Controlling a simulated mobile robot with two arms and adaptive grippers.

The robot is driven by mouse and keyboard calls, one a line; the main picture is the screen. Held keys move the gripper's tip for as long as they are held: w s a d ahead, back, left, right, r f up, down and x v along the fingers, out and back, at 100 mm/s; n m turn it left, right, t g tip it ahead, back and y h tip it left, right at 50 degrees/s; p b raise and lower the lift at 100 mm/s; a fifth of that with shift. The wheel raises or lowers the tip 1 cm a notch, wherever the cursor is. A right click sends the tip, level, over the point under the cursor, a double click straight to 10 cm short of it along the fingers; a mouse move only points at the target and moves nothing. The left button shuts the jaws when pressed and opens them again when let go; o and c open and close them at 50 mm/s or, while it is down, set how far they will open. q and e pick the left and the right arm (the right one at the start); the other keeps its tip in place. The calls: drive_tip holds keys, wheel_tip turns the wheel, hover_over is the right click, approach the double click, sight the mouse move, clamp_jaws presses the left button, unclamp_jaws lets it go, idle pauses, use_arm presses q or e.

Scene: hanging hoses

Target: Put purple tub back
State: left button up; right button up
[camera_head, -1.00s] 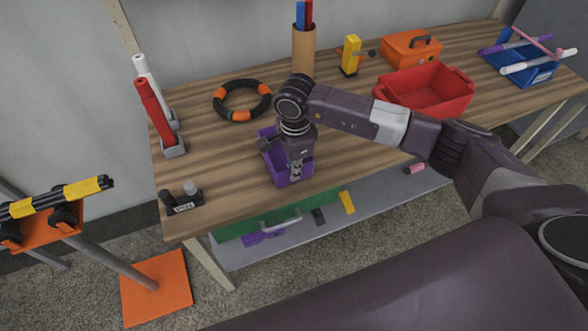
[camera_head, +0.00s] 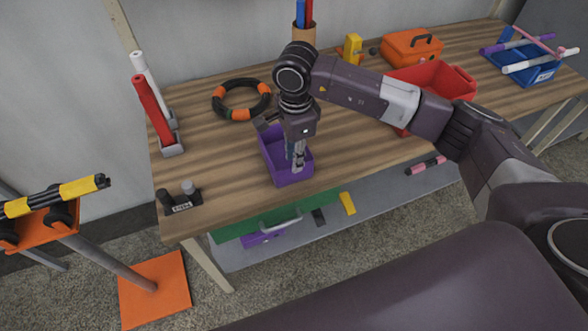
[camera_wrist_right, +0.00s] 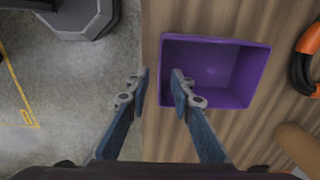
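The purple tub (camera_head: 272,168) stands upright on the wooden table near its front edge, and it looks empty in the right wrist view (camera_wrist_right: 222,66). My right gripper (camera_head: 297,163) points down over the tub's front right part. In the right wrist view its two fingers (camera_wrist_right: 159,88) are apart, one on each side of the tub's near wall in that picture. I see no clear contact, and the height of the fingertips over the rim is hard to tell. My left gripper is not in view.
A black-and-orange ring (camera_head: 241,99) lies behind the tub. A holder with red and white tubes (camera_head: 171,147) stands left; a small black holder (camera_head: 183,207) is at the front left corner. A red bin (camera_head: 452,80) is partly behind my arm.

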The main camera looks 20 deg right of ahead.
wheel_tip(320, 180, up, 6)
drive_tip(key=b, duration=0.1)
drive_tip(key=shift+r, duration=0.25)
